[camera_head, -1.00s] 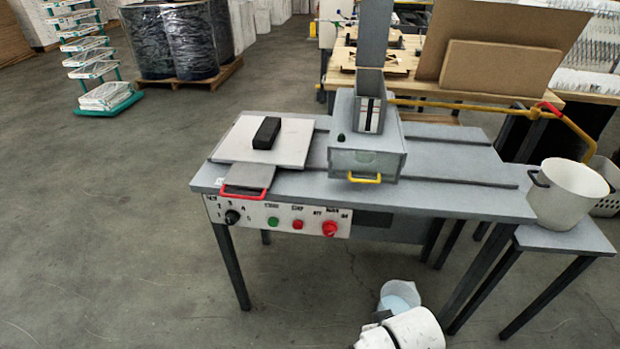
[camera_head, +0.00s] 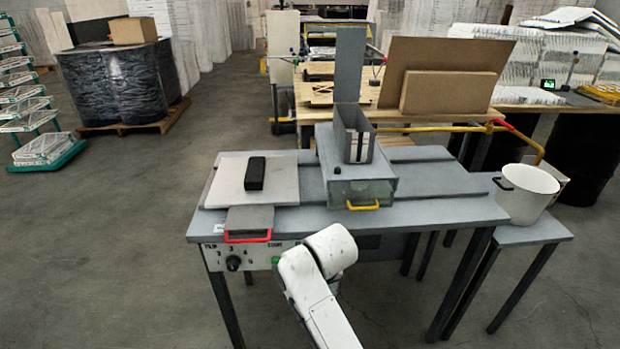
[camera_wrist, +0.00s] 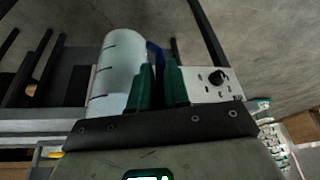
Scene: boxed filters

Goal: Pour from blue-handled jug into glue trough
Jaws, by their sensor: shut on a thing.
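The jug (camera_wrist: 118,75) is whitish and translucent with dark graduation marks; it shows in the wrist view, left of my fingers. My gripper (camera_wrist: 158,85) has green fingers shut on the jug's blue handle (camera_wrist: 153,56). In the head view my white arm is in front of the machine table's front edge and hides the gripper and jug. A grey housing with a clear front box (camera_head: 362,194) and yellow handle stands mid-table, with an open-topped upright chute (camera_head: 357,140) above it. I cannot tell for certain which part is the glue trough. The jug's contents are not visible.
A pale plate (camera_head: 228,178) with a black block (camera_head: 255,173) lies on the table's left. A red handle (camera_head: 247,237) and control panel (camera_head: 212,258) are at the front. A white pot (camera_head: 527,194) stands on a side table at right.

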